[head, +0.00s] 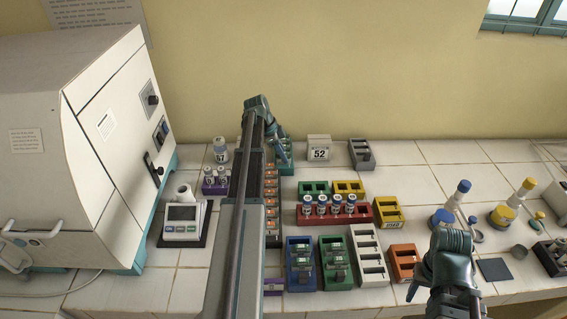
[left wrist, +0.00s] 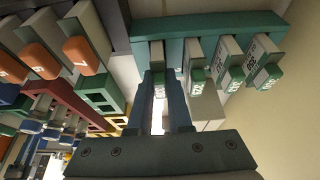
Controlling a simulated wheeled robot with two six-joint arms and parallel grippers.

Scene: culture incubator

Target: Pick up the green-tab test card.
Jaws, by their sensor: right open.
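Several test cards with green tabs (left wrist: 197,76) stand side by side in a teal rack (left wrist: 210,26) in the left wrist view. One green-tab card (left wrist: 159,89) lies between the fingers of my left gripper (left wrist: 160,85). The fingers lie close on either side of its tab; I cannot tell whether they press on it. The card is still at the rack. In the head view my left gripper (head: 283,150) is at the back of the bench, with my arm hiding part of the racks. My right gripper (head: 412,289) is open and empty at the front right.
Orange-tab cards (head: 271,190) stand left of the teal rack. A red rack (head: 360,216) with capped vials, yellow racks (head: 388,211) and blue and green racks crowd the middle. A white incubator (head: 95,130) fills the left.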

